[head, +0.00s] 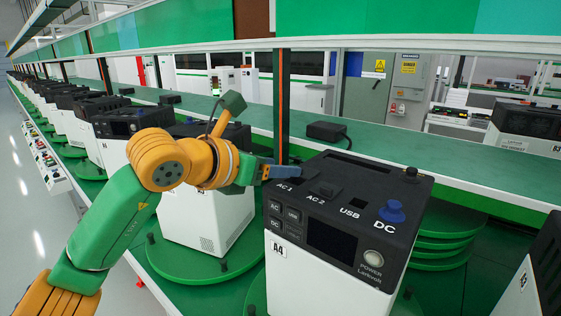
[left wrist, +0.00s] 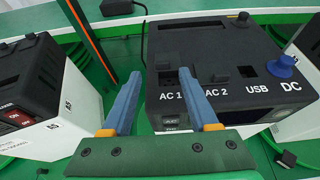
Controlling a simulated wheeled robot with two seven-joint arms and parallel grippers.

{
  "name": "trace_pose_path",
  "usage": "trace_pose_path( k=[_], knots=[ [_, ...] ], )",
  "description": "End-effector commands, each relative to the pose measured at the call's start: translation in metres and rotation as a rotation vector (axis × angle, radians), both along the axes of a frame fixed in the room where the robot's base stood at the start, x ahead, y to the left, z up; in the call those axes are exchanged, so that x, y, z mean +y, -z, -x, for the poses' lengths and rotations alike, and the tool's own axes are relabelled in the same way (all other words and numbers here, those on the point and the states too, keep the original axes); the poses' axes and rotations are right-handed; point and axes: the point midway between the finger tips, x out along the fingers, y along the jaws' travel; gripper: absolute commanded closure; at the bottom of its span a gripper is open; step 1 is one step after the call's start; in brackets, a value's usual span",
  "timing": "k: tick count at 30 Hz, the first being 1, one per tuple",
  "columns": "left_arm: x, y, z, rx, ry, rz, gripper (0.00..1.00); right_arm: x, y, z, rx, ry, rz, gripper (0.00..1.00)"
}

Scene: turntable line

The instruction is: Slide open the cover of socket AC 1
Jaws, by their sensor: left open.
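The power unit marked A4 (head: 318,225) has a black top with sockets labelled AC 1, AC 2, USB and DC. In the head view my left gripper (head: 283,172) reaches the unit's back left top edge, and its blue fingers hide much of socket AC 1. In the left wrist view the open gripper (left wrist: 160,74) has its fingers spread either side of socket AC 1 (left wrist: 166,79). Whether they touch the cover I cannot tell. Socket AC 2 (head: 325,188) is to the right of AC 1. My right gripper is not in view.
A blue knob (head: 391,211) stands up at DC, with a black knob (head: 411,175) at the back right corner. An orange-edged post (head: 282,105) rises behind the unit. A black adapter (head: 326,131) lies on the green shelf. Another unit (head: 205,215) stands to the left.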

Motion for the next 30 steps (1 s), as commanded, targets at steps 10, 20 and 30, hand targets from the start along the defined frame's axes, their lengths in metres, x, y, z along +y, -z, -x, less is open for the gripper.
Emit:
trace_pose_path(
  k=[10,20,30],
  knots=[
    [-0.023,0.014,-0.031,0.0,0.002,0.003,0.4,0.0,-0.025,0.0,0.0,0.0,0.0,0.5],
    [-0.023,0.015,-0.031,0.0,0.003,0.004,0.86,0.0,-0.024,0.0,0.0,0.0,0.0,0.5],
    [-0.023,0.015,-0.031,-0.001,0.003,0.005,1.0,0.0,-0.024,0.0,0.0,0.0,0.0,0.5]
  ],
)
